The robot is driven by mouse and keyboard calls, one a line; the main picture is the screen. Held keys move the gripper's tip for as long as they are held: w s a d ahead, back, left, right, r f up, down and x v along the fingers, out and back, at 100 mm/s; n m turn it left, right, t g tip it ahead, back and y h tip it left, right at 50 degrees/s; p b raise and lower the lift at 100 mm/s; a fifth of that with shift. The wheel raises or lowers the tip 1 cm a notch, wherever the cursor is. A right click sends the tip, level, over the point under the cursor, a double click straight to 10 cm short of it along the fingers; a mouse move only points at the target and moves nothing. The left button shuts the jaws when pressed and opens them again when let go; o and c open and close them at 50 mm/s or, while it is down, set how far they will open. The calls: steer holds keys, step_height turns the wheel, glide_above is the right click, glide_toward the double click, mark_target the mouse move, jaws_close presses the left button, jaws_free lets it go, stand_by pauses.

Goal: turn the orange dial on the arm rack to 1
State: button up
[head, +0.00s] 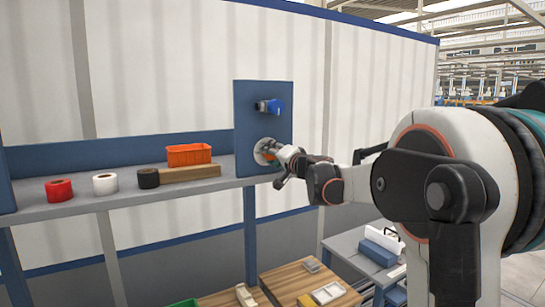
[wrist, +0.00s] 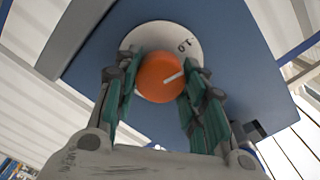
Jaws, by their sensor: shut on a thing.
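The orange dial (wrist: 158,78) is a round knob with a white pointer line, on a white round plate (wrist: 185,32) with dark markings. In the wrist view the pointer aims up and right; a "10" or "01" mark shows near it, and I cannot read the others. My gripper (wrist: 160,88) has one green-padded finger on each side of the dial, shut on it. In the head view my gripper (head: 283,160) reaches the lower part of the blue panel (head: 245,120), and it mostly hides the dial.
A blue fitting (head: 272,106) sticks out of the panel above the dial. The shelf (head: 130,195) to the left holds red, white and black rolls, an orange bin (head: 189,154) and a wooden block (head: 190,173). Wooden tables (head: 285,282) stand below.

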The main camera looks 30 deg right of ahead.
steer(key=shift+f+n, duration=0.1)
steer(key=shift+n, duration=1)
steer(key=o, duration=1.1)
steer(key=s, duration=1.2)
steer(key=shift+d, duration=0.2)
steer(key=shift+a, duration=0.1)
